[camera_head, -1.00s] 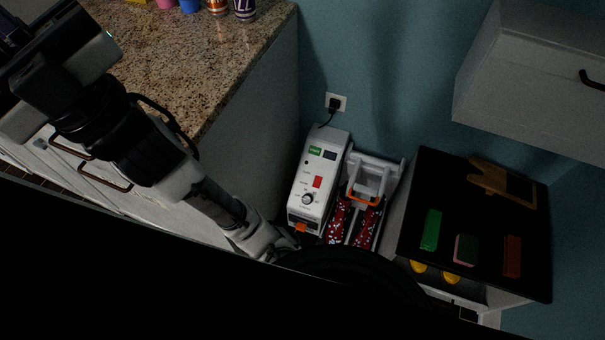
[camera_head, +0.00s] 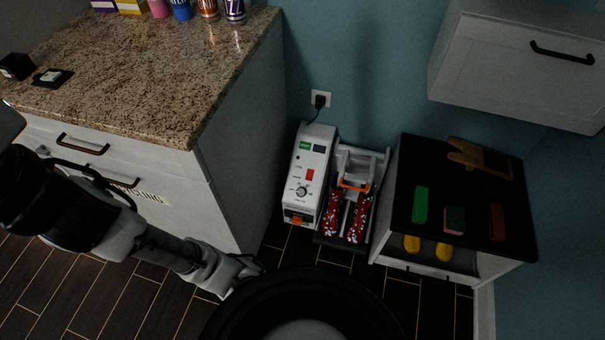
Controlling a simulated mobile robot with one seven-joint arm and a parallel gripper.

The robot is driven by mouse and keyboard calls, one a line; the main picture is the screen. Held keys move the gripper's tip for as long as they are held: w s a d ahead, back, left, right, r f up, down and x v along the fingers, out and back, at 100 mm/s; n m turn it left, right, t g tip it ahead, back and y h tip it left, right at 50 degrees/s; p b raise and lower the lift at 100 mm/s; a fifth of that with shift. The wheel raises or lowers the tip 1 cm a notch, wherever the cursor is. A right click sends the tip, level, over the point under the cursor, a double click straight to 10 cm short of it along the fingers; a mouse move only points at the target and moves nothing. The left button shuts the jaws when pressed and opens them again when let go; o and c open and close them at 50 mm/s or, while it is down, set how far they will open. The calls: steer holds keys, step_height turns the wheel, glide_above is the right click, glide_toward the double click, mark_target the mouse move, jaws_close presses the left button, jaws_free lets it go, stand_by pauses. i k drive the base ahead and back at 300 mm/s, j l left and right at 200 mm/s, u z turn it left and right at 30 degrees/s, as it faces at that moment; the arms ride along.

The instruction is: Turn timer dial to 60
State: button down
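The timer dial (camera_head: 301,192) is a small round knob on the front panel of a white machine (camera_head: 322,150) that stands on the floor by the wall. The panel also carries a red switch (camera_head: 309,174), a green label and a dark display. The dial's markings are too small to read. My gripper (camera_head: 250,268) is at the end of my arm, low and to the left in front of the machine, apart from the dial. Its fingers are too small and dark to tell whether they are open.
A granite-topped counter (camera_head: 150,70) stands left of the machine. A rack with red patterned boots (camera_head: 345,215) stands right beside it, then a black-topped cabinet (camera_head: 460,200) with brushes. A wall cabinet (camera_head: 510,60) hangs upper right. Dark wood floor (camera_head: 110,285) is open in front.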

mark_target(301, 192)
steer(key=k+j, duration=0.1)
steer(key=k, duration=0.15)
steer(key=i+j+z, duration=0.5)
steer(key=j+z, duration=0.3)
steer(key=i+j+z, duration=0.25)
steer(key=j, duration=0.2)
steer(key=k+l, duration=0.05)
steer(key=k, duration=0.05)
